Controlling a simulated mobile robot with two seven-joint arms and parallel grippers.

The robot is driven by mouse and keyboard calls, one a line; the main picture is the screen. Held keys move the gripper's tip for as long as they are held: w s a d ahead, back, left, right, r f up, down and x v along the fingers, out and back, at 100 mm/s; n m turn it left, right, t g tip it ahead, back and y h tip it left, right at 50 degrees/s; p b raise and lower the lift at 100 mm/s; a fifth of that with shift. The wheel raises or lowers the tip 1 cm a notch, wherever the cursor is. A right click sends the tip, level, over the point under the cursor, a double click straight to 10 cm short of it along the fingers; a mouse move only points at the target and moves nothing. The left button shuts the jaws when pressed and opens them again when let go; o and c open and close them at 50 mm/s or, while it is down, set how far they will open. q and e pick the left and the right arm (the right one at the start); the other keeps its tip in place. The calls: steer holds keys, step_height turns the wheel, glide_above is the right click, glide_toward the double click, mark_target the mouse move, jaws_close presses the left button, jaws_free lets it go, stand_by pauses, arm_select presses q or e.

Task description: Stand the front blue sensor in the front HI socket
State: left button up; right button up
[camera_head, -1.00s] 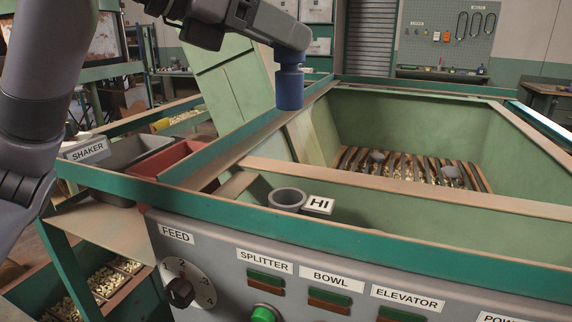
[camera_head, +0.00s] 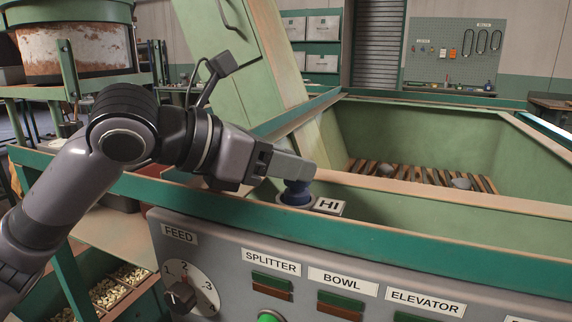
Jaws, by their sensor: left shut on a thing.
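My left gripper (camera_head: 297,171) comes in from the left over the hopper's front rail and is shut on the blue sensor (camera_head: 296,192). The sensor is upright, with its lower part down inside the round grey front HI socket (camera_head: 283,201). Only its top shows between the fingers and the socket rim. I cannot tell whether it rests on the socket's bottom. The HI label (camera_head: 329,206) is just right of the socket. My right gripper is not in view.
The green hopper (camera_head: 420,135) lies behind the socket, with slats and nuts at its bottom. The control panel (camera_head: 230,255) with a feed dial (camera_head: 180,297) is in front. A tan crossbar (camera_head: 440,193) runs just behind the socket. A pegboard (camera_head: 453,55) hangs at the back.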

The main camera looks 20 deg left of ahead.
arm_select(q)
steer(key=shift+f, duration=0.1)
steer(key=o, duration=1.1)
steer(key=v, duration=1.2)
steer(key=shift+s, duration=0.1)
steer(key=shift+s, duration=0.1)
